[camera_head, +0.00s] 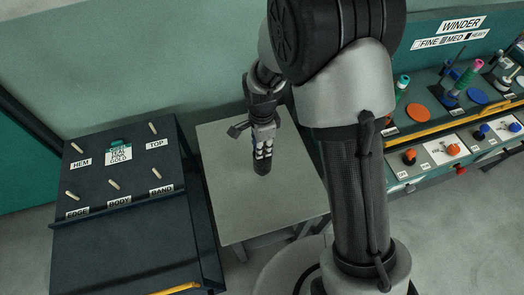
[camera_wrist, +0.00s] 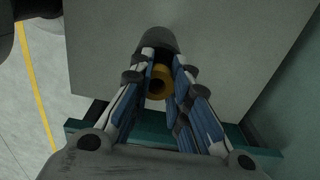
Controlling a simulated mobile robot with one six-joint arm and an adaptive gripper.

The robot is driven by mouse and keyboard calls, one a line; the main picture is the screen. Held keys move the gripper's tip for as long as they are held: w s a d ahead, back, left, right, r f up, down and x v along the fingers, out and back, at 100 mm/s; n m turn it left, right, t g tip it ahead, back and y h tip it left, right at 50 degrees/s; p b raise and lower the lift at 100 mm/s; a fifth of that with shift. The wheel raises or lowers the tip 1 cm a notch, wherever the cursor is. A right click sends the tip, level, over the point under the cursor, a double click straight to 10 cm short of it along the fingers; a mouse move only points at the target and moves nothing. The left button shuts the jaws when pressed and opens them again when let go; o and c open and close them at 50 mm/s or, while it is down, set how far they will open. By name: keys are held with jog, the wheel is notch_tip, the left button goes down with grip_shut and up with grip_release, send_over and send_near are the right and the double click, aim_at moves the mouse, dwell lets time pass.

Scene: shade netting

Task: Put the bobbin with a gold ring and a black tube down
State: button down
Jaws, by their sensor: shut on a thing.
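My gripper (camera_head: 263,148) points down over the small grey table (camera_head: 232,212) in the head view. It is shut on the bobbin, whose dark tube end (camera_head: 261,169) shows below the fingers. In the wrist view the bobbin's black tube (camera_wrist: 158,38) and gold ring (camera_wrist: 157,84) show between the fingertips (camera_wrist: 160,72). The grey tabletop (camera_wrist: 225,50) lies behind it. The fingers hide the bobbin's sides. I cannot tell whether its lower end touches the tabletop. The visible tabletop around it is bare.
At the right is a winder bench (camera_head: 430,125) with coloured spools, discs and knobs. My arm covers part of the table's right side.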

jog(key=shift+f, duration=1.05)
jog(key=shift+f+b, duration=0.25)
jog(key=shift+b, duration=0.05)
jog(key=c, duration=1.5)
grip_release()
jog(key=shift+r, duration=0.1)
notch_tip(320, 180, up, 12)
jog(key=p, duration=0.4)
jog(key=shift+r, duration=0.25)
